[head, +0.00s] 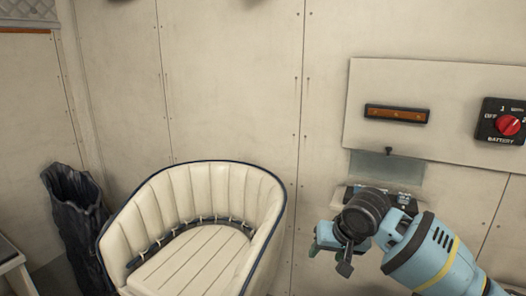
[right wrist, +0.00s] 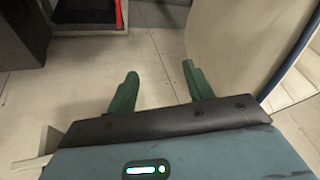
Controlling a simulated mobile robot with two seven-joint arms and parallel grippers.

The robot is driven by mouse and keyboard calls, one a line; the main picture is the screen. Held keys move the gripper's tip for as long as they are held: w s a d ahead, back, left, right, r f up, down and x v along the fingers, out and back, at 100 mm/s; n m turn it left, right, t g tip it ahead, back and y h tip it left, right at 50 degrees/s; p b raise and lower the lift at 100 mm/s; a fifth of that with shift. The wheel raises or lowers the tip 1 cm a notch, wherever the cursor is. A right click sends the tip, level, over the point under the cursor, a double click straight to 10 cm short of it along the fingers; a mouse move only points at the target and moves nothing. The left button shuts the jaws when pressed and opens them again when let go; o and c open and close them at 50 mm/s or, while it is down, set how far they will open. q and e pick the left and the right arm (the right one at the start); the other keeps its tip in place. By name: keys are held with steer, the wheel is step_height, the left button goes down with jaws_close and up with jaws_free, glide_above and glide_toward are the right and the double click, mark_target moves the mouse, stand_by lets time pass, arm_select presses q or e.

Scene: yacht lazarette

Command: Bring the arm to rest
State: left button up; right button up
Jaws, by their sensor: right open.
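My right arm (head: 428,255) is blue with a yellow band and comes in from the lower right in the head view. Its gripper (head: 328,256) points left and down, in front of the wall and right of the chair. In the right wrist view the two green fingers of the right gripper (right wrist: 160,74) stand apart with only floor visible between them. It is open and empty. My left arm and gripper are not in view.
A cream tub chair (head: 200,225) stands left of the gripper. A wall panel holds a red battery switch (head: 508,125) and a brown label strip (head: 397,114). A small box (head: 410,194) under a clear flap is close behind my wrist. A dark bag (head: 75,215) stands at left.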

steer(key=s+a+f+n+t+y, duration=0.1)
steer(key=s+a+f, duration=0.1)
steer(key=s+f, duration=0.35)
steer(key=s+a+f+y, duration=0.1)
steer(key=s+a+f, duration=0.1)
steer(key=f, duration=0.6)
steer(key=s+a+f+n+t+y, duration=0.1)
steer(key=s+a+f+y, duration=0.15)
steer(key=f, duration=0.45)
steer(key=s+d+f+t+h, duration=0.1)
steer(key=s+d+f, duration=0.3)
steer(key=s, duration=0.4)
steer(key=s+d+f+h, duration=0.2)
steer(key=s+d+f, duration=0.1)
steer(key=s, duration=0.5)
steer(key=s+d+f+t+h, duration=0.1)
steer(key=s+d+f, duration=0.3)
steer(key=s, duration=0.4)
steer(key=shift+s+d+f+n+t+h, duration=0.3)
steer(key=shift+d+f+n+h, duration=0.05)
steer(key=shift+d+n+h, duration=0.1)
